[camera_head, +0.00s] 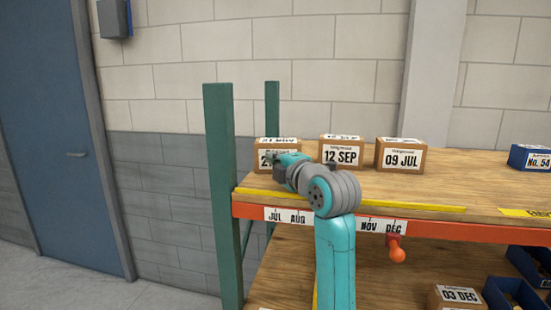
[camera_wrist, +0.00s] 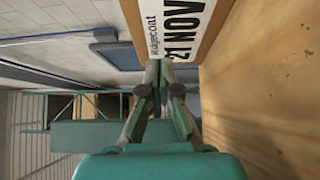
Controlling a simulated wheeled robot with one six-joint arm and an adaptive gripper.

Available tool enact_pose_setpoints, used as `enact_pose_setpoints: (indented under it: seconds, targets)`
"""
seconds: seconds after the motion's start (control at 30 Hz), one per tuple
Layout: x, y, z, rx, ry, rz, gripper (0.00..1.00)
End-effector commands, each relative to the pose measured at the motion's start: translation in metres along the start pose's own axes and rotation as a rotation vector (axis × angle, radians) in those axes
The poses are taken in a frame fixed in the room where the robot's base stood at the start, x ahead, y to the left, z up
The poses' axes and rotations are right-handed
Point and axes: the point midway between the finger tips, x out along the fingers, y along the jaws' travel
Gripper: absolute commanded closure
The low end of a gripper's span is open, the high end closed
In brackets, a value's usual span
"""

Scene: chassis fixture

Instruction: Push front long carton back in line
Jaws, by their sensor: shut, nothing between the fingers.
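A brown carton (camera_head: 263,142) stands at the left end of the upper shelf, its front partly hidden behind my gripper. In the wrist view this carton (camera_wrist: 183,28) fills the top and its white label reads 21 NOV. My gripper (camera_head: 272,157) is shut and empty, reaching over the shelf's front edge to the carton's front. In the wrist view the fingertips (camera_wrist: 166,66) are together right at the labelled face; whether they touch it I cannot tell. Two more cartons, 12 SEP (camera_head: 341,152) and 09 JUL (camera_head: 400,155), stand to its right with gaps between.
A yellow strip (camera_head: 400,204) runs along the front of the wooden shelf (camera_head: 460,182). A green post (camera_head: 222,190) stands left of the carton. A blue bin (camera_head: 531,157) sits at the far right. An orange knob (camera_head: 396,254) hangs below the orange beam.

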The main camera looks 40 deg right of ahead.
Motion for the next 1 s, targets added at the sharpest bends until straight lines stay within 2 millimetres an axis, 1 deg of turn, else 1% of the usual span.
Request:
enact_pose_setpoints:
  seconds: [0.1, 0.2, 0.57, 0.67, 0.8, 1.0]
  targets:
    - [0.007, -0.001, 0.007, 0.0, -0.001, -0.002, 1.0]
    - [0.009, -0.001, 0.009, 0.0, 0.001, -0.001, 1.0]
    - [0.01, 0.0, 0.011, 0.0, 0.001, -0.001, 1.0]
    - [0.016, 0.0, 0.016, 0.001, 0.0, -0.001, 1.0]
    - [0.028, 0.0, 0.029, 0.001, -0.001, -0.001, 1.0]
    - [0.029, 0.0, 0.029, 0.0, 0.001, 0.0, 1.0]
